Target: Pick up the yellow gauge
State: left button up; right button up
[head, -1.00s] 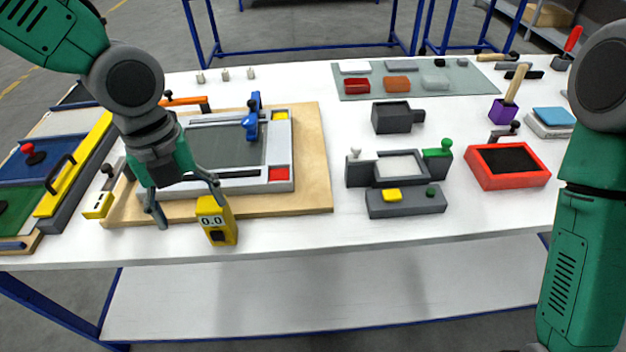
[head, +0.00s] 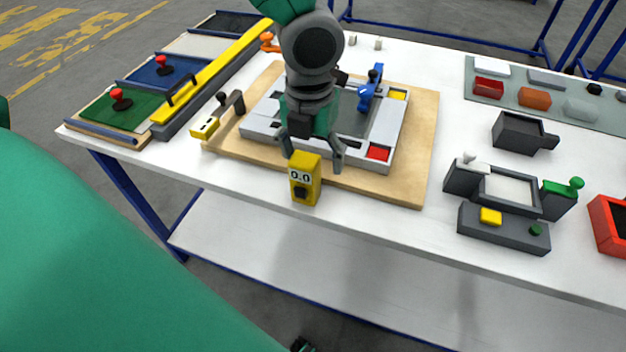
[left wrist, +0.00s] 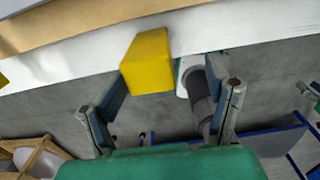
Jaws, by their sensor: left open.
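The yellow gauge (head: 305,180) stands upright near the front edge of the white table, its display reading 0.0. It also shows in the left wrist view (left wrist: 147,64) as a yellow block, left of the middle. My left gripper (head: 313,158) is open and points down, with its fingers to either side of the gauge's top in the head view. In the left wrist view the open fingers (left wrist: 165,82) have the gauge ahead of them, nearer the left finger. I cannot tell whether either finger touches it.
Behind the gauge lies a wooden board (head: 425,150) with a grey frame (head: 392,135) and a blue clamp (head: 370,90). A yellow-tipped tool (head: 205,128) lies left. A dark grey fixture (head: 505,232) stands right. The table's front edge is close to the gauge.

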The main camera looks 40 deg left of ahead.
aim_at(310, 174)
pick_arm(q)
jog(key=f, duration=0.1)
jog(key=a+f, duration=0.1)
jog(key=f, duration=0.1)
jog(key=a+f, duration=0.1)
jog(key=shift+s+f+b, duration=0.3)
jog(key=shift+s+b, duration=0.05)
jog(key=shift+w+a+f, duration=0.1)
jog(key=shift+f, duration=0.1)
jog(key=shift+w+d, duration=0.2)
jog(key=shift+d+r, duration=0.15)
jog(key=shift+d, duration=0.2)
jog(key=shift+s+d+r, duration=0.15)
jog(key=shift+d+r, duration=0.1)
jog(key=shift+d, duration=0.3)
jog(key=c, duration=1.3)
jog(key=shift+a+f, duration=0.1)
jog(key=shift+a, duration=0.25)
jog(key=shift+c, duration=0.5)
jog(key=shift+a+f, duration=0.1)
jog(key=shift+a, duration=0.35)
jog(key=shift+c, duration=0.6)
jog(key=shift+d, duration=0.25)
pick_arm(e)
jog(key=shift+a+f, duration=0.3)
jog(key=shift+a, duration=0.3)
